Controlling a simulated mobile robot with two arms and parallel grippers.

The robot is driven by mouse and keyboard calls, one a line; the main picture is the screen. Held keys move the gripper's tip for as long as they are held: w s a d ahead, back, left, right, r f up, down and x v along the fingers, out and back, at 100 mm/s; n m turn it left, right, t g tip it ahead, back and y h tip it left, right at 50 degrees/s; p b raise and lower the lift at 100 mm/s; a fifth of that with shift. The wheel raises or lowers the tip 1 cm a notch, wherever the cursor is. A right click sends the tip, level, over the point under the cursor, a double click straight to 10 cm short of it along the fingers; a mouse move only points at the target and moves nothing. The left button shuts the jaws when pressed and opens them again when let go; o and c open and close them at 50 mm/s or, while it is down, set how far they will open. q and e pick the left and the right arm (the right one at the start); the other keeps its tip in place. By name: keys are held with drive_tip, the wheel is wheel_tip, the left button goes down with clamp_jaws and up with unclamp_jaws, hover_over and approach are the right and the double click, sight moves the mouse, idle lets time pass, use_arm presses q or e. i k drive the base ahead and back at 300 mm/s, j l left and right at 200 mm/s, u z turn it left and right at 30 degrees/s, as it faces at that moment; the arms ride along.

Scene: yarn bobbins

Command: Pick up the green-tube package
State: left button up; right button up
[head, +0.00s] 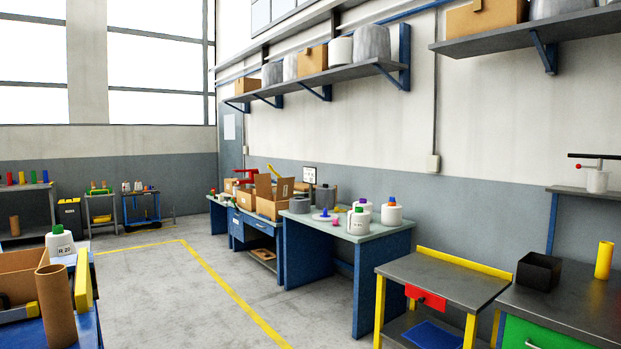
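A white yarn package with a green tube tip (60,243) stands upright on the near left bench; its label looks like "R 20". Another white package with a green tip (359,222) stands upright on the blue-legged bench at the middle right. A white package with a purple tip (366,206) is just behind it, and one with a blue and orange tip (392,215) is to its right. I cannot tell which green-tipped package the task means. Neither of my grippers is in view.
The blue-legged bench (390,243) also holds a grey bobbin and small coloured pieces. A metal work table (445,281) stands at the front right. A cardboard tube (55,305) and box (20,275) are at the near left. The floor (150,290) between is clear.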

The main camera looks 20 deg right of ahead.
sight(358, 219)
drive_tip(key=i+l+z, duration=0.35)
drive_tip(key=i, duration=0.2)
drive_tip(key=i+l+z, duration=0.3)
drive_tip(key=i, duration=0.8)
drive_tip(key=i+z, duration=0.3)
drive_tip(key=i, duration=0.85)
drive_tip(key=i+l, duration=0.15)
drive_tip(key=i, duration=1.35)
